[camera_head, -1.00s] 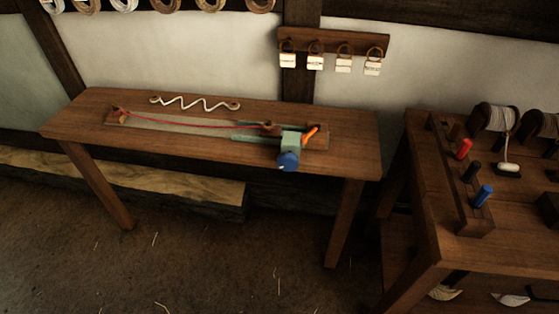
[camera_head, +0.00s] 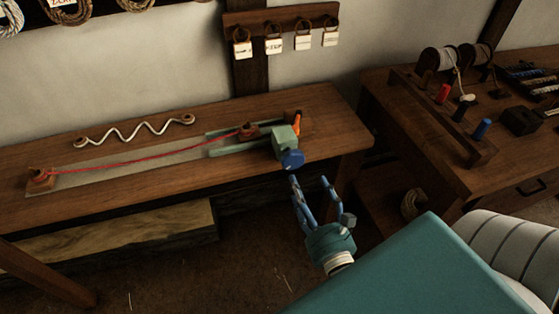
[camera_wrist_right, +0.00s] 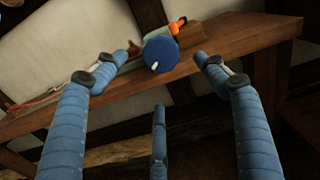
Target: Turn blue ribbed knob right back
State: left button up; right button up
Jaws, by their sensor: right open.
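The blue knob (camera_head: 292,159) sits on the front of a pale green block (camera_head: 285,139) near the right end of the rig on the bench. In the right wrist view the knob (camera_wrist_right: 161,54) faces the camera, with a small white mark at its lower left. Its ribs are too small to make out. My right gripper (camera_head: 311,180) is open and empty, its blue fingers just below and in front of the knob, apart from it. In the right wrist view the knob shows between and beyond the spread fingers (camera_wrist_right: 163,75). My left gripper is not in view.
A red cord (camera_head: 140,161) runs along the rig to a brown post. An orange lever (camera_head: 297,124) stands behind the block. The right-hand bench (camera_head: 440,150) carries red, black and blue pegs and spools. Open floor lies before the left bench.

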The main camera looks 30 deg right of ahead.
aim_at(294, 164)
jog(key=x, duration=0.2)
jog(key=p+x, duration=0.1)
jog(key=x, duration=0.1)
jog(key=shift+w+d+r, duration=0.2)
jog(key=shift+w+d, duration=0.1)
jog(key=shift+w, duration=0.05)
jog(key=p+x, duration=0.1)
jog(key=x, duration=0.3)
jog(key=shift+a+f, duration=0.1)
jog(key=shift+a, duration=0.1)
jog(key=shift+w+d+f, duration=0.1)
jog(key=shift+w+d, duration=0.05)
jog(key=shift+w, duration=0.5)
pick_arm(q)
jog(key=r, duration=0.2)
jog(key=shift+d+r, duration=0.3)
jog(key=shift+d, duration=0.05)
pick_arm(e)
jog(key=c, duration=1)
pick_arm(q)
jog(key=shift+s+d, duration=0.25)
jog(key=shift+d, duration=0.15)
pick_arm(e)
jog(key=shift+c, duration=0.8)
